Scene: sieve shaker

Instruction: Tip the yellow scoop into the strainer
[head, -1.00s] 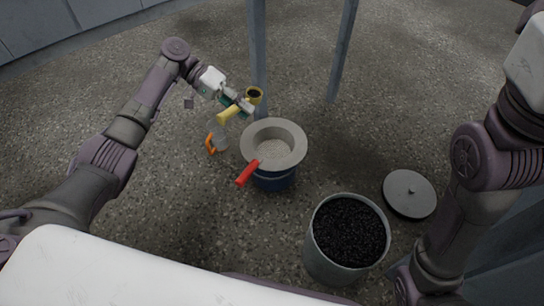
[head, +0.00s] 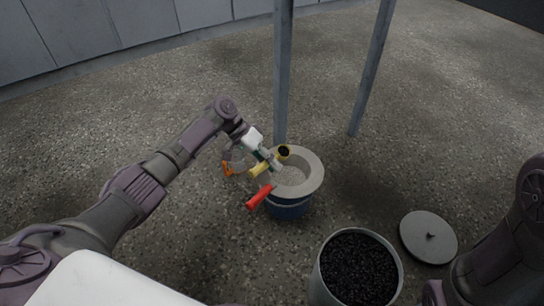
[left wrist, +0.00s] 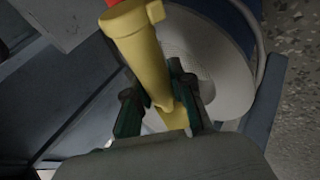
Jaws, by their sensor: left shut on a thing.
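The yellow scoop (head: 258,170) is in my left gripper (head: 272,162), which is shut on its handle. The scoop's cup opening looks dark inside and faces up toward the head camera. It is over the back left part of the strainer (head: 312,178), a wide grey-rimmed bowl with a pale mesh and a red handle (head: 259,197). The strainer sits on a blue bucket (head: 288,209). In the left wrist view the scoop's yellow handle (left wrist: 140,55) crosses between my fingers, with the strainer rim (left wrist: 229,75) beyond. My right gripper is out of view.
A grey bin of black granules (head: 358,268) stands at front right, with a round grey lid (head: 428,238) on the floor beside it. A clear vessel with an orange handle (head: 227,168) is left of the bucket. Grey posts (head: 283,75) rise behind.

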